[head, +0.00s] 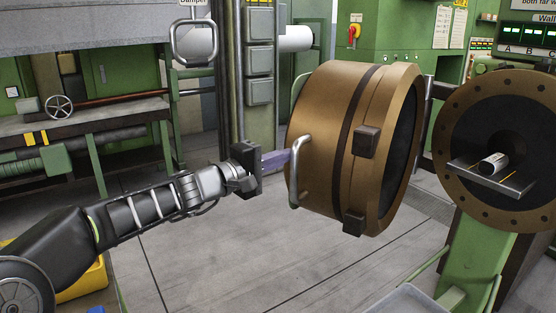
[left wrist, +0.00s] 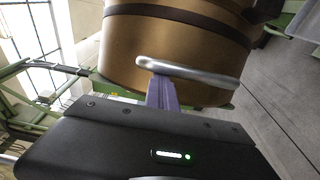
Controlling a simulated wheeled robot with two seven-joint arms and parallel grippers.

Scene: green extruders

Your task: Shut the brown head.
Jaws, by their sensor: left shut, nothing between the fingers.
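The brown head (head: 335,140) is a large bronze cylinder with a dark band, swung open and apart from the round brown flange (head: 500,120) to its right. A silver bar handle (head: 294,170) stands on its left side. My left gripper (head: 286,158) reaches in from the left, its purple fingers shut and empty at the handle. In the left wrist view the purple fingers (left wrist: 162,94) end at the handle (left wrist: 188,70), against the brown head (left wrist: 165,55); whether they touch it I cannot tell. My right gripper is not in view.
A small metal cylinder (head: 494,163) lies on a tray (head: 510,184) in front of the flange's dark opening. A green stand (head: 470,255) is below the flange. Grey floor (head: 230,270) is open below the head. A workbench (head: 90,120) stands at the left.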

